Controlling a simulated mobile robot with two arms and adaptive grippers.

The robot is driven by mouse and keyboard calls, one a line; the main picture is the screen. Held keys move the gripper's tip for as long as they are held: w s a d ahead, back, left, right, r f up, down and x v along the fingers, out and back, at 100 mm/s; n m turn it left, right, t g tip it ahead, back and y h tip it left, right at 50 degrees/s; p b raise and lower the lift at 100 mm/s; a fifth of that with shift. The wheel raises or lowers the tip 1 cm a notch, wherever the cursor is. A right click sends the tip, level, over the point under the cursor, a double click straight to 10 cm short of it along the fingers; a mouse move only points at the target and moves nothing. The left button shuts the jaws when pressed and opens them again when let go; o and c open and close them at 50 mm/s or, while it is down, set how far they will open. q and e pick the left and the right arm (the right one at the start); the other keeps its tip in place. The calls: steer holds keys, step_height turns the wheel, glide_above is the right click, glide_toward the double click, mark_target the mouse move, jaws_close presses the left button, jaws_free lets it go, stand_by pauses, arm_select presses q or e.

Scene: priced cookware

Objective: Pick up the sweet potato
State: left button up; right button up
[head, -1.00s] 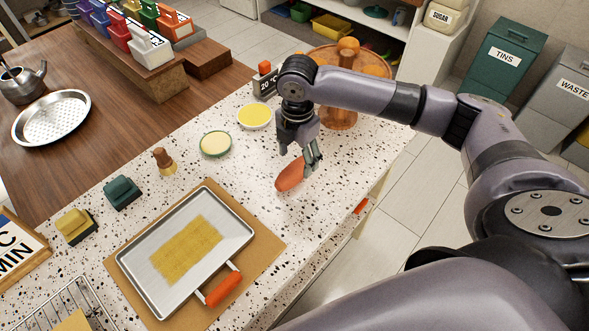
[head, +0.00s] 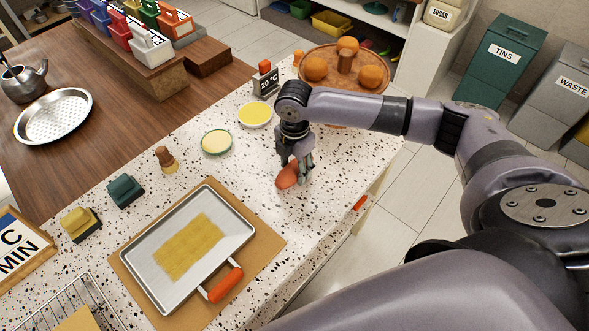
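The sweet potato (head: 287,177) is an orange-red, elongated piece at the right part of the speckled white counter, in the head view. My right gripper (head: 297,172) points down over it, with its fingers apart at the sweet potato's upper end. One finger is at the right side of the sweet potato and hides part of it. I cannot tell whether the fingers press on it. The sweet potato appears to be at counter level. My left gripper is not in view.
A metal tray (head: 160,276) with an orange handle (head: 225,286) lies on a brown board to the left. A yellow dish (head: 255,115), a green-rimmed dish (head: 216,142) and a wooden-handled tool (head: 166,158) stand behind. A round stand (head: 331,62) with orange fruit is at the back.

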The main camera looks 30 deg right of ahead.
steer(key=c, duration=0.9)
steer(key=shift+c, duration=0.2)
steer(key=shift+r, duration=0.2)
